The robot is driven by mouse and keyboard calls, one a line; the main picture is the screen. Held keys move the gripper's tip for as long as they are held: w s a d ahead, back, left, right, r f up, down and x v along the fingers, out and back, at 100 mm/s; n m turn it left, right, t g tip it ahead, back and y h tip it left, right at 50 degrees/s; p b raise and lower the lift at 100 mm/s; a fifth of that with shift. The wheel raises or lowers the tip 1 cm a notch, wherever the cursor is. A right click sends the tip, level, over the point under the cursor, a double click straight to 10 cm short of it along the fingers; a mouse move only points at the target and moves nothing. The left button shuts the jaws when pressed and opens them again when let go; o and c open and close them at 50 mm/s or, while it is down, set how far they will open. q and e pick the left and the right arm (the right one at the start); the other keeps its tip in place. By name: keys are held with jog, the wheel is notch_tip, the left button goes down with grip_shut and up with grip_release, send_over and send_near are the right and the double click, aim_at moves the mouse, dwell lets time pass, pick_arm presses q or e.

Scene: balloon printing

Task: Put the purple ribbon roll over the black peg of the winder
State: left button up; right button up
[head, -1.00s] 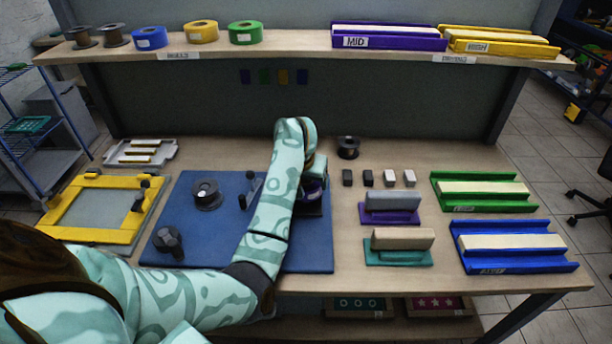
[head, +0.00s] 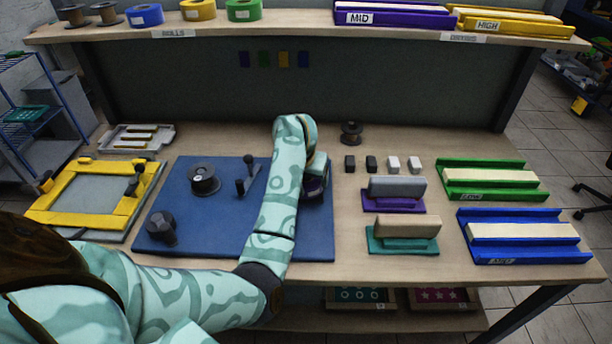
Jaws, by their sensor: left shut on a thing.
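My left gripper (head: 316,178) hangs over the right part of the blue winder board (head: 190,236), fingers down. It is shut on the purple ribbon roll (head: 317,184), of which only a small dark purple part shows past my arm. My forearm and hand hide most of this spot. I cannot make out the black peg there, nor tell whether the roll is around it or above it. A black spool (head: 203,180), a small crank (head: 247,180) and a dark knob (head: 161,228) stand on the board's left part. My right gripper is not in view.
A dark empty spool (head: 351,133) and several small blocks (head: 371,164) stand right of the board. Stamps (head: 396,188) and green (head: 490,180) and blue (head: 522,237) trays lie farther right. A yellow frame (head: 75,215) lies left. A shelf (head: 290,38) with rolls runs above.

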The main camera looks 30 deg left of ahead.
pick_arm(q)
jog(key=o, duration=1.1)
jog(key=shift+c, duration=0.2)
jog(key=p+v, duration=0.6)
jog(key=v, duration=1)
jog(key=shift+s+d, duration=0.1)
jog(key=shift+s, duration=0.1)
